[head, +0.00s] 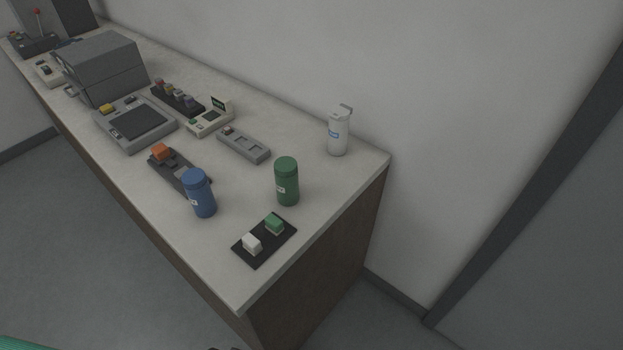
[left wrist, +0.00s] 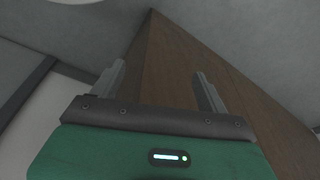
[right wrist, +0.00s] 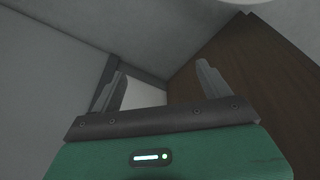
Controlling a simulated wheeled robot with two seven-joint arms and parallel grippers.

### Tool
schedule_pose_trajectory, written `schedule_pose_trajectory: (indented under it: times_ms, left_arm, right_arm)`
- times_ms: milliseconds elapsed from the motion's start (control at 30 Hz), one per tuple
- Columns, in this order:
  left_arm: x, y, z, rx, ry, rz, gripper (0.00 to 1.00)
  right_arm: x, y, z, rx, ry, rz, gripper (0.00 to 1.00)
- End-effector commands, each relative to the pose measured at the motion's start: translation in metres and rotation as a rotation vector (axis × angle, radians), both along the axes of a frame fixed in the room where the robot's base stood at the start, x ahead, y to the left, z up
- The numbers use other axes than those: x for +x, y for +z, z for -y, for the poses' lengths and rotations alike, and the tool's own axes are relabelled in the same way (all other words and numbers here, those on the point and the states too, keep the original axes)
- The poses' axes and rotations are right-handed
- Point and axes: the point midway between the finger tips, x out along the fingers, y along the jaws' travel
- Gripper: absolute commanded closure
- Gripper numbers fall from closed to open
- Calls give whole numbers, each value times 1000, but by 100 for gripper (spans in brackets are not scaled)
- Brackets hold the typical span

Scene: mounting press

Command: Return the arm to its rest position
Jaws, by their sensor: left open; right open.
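My left gripper (left wrist: 160,85) shows in the left wrist view with its two fingers apart and nothing between them. Behind it is the brown side of the counter. My right gripper (right wrist: 160,82) shows in the right wrist view, also with fingers apart and empty, facing the wall, floor and counter side. Both are away from the objects on the counter top. In the head view no gripper can be made out clearly; only a green piece of my own body shows at the bottom left corner and a small dark part at the bottom edge.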

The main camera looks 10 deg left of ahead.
Motion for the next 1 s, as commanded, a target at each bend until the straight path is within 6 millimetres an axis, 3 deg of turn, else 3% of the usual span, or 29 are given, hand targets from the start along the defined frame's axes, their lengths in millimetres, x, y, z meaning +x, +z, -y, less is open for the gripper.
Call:
schedule_pose_trajectory:
  times_ms: [33, 200, 500, 733, 867, 1000]
  left_arm:
    - [-10, -28, -1, 2, -2, -16, 23]
    - [-45, -102, -6, 5, -8, -45, 23]
    - [-130, -205, -21, 12, -18, -92, 23]
    - [-186, -242, -33, 16, -26, -116, 23]
    - [-200, -249, -35, 18, -28, -120, 23]
    - [-201, -249, -36, 18, -28, -120, 23]
  right_arm:
    - [-10, -28, 1, -2, 2, -16, 20]
    - [-44, -102, 7, -6, 8, -45, 20]
    - [-130, -205, 22, -13, 19, -93, 20]
    - [-186, -242, 33, -16, 26, -116, 20]
    - [-200, -249, 36, -18, 27, -120, 20]
    - [-201, -249, 36, -18, 28, -121, 20]
